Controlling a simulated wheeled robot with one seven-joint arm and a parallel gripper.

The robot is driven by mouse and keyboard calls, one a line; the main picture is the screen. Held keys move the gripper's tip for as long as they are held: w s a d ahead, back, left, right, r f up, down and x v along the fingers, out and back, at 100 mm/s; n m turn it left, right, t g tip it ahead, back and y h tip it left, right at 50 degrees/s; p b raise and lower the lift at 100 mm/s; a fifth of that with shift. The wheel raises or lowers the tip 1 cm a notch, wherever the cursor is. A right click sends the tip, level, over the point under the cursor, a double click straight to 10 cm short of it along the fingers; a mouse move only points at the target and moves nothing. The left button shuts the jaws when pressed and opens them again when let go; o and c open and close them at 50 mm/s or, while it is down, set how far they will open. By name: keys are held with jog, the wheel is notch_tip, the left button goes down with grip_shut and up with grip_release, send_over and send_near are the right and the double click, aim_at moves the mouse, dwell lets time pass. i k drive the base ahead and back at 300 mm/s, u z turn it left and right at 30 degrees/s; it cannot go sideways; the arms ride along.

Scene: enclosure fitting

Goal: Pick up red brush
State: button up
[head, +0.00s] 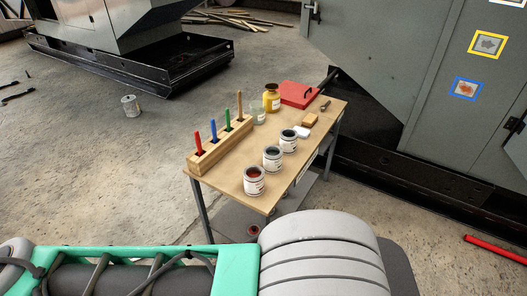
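The red brush (198,143) stands upright at the left, near end of a wooden holder (223,147) on a small work table (229,183). Only its red handle shows; its lower end is hidden in the holder. In the same row stand a blue brush (213,130), a green brush (227,119) and a plain wooden-handled brush (239,105). My gripper is not in view. Grey and green parts, seemingly of my own arm, fill the bottom of the head view, in front of the table.
Open paint cans (254,182) line the table's near right side. A yellow bottle (271,98), a glass jar (258,115) and a red case (299,94) stand farther back. Large grey cabinets (405,75) rise behind right. Floor left of the table is mostly clear, with one can (130,106).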

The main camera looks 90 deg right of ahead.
aim_at(198, 140)
jog(key=z, duration=1.55)
jog(key=i, duration=1)
jog(key=z, duration=0.05)
